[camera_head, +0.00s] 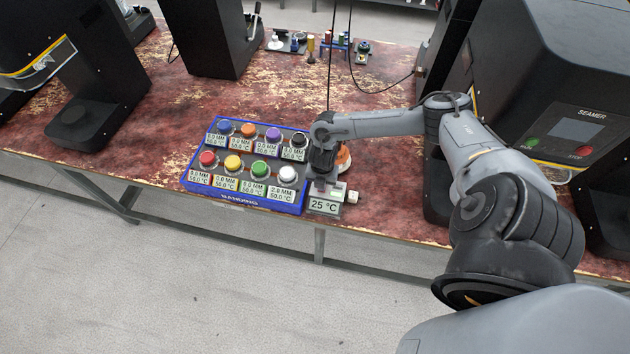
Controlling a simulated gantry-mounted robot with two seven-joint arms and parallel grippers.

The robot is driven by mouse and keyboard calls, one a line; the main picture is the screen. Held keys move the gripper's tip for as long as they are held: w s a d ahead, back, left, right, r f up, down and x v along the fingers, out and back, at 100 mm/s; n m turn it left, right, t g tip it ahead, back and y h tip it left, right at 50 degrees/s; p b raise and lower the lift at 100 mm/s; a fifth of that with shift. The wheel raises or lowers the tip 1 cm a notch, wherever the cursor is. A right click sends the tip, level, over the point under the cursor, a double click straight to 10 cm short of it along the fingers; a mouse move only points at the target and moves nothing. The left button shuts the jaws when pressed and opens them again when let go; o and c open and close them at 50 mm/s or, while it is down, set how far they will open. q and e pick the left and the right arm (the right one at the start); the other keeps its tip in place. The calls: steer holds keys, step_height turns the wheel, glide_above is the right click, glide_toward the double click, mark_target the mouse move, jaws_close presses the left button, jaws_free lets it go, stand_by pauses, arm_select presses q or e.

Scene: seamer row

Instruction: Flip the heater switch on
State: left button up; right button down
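The heater unit has a display (324,206) reading 25 °C at the front edge of the table. A small pale block (352,197), possibly the switch, sticks out at its right side. My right gripper (325,186) points down right over the unit, just behind the display. Its fingers are small and partly lost against the unit, so I cannot tell whether they are open or touching it. An orange and white round part (344,157) shows behind my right wrist, which hides much of the unit. My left gripper is out of view.
A blue-framed tray (245,198) with several coloured round knobs and labels stands close left of the heater. A black seamer machine (565,100) stands at the right. Small parts (312,45) sit at the back. Dark cables hang behind my wrist.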

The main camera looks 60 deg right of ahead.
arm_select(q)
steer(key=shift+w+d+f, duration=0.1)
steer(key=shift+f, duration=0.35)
arm_select(e)
steer(key=shift+s+d+f, duration=0.25)
steer(key=shift+s+f, duration=0.05)
steer(key=shift+f, duration=0.3)
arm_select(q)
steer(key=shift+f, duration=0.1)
arm_select(e)
steer(key=shift+d+f, duration=0.1)
steer(key=shift+d, duration=0.4)
steer(key=r+p, duration=0.1)
steer(key=r, duration=0.1)
steer(key=r+p, duration=0.1)
steer(key=p, duration=0.1)
steer(key=r+p, duration=0.1)
steer(key=r, duration=0.1)
steer(key=shift+w+a+r+p, duration=0.25)
steer(key=shift+a+r+p, duration=0.1)
steer(key=shift+p, duration=0.05)
arm_select(q)
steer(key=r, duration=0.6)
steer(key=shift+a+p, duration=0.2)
steer(key=shift+p, duration=0.1)
arm_select(e)
step_height(320, 180, up, 10)
steer(key=a, duration=0.1)
steer(key=shift+a, duration=0.15)
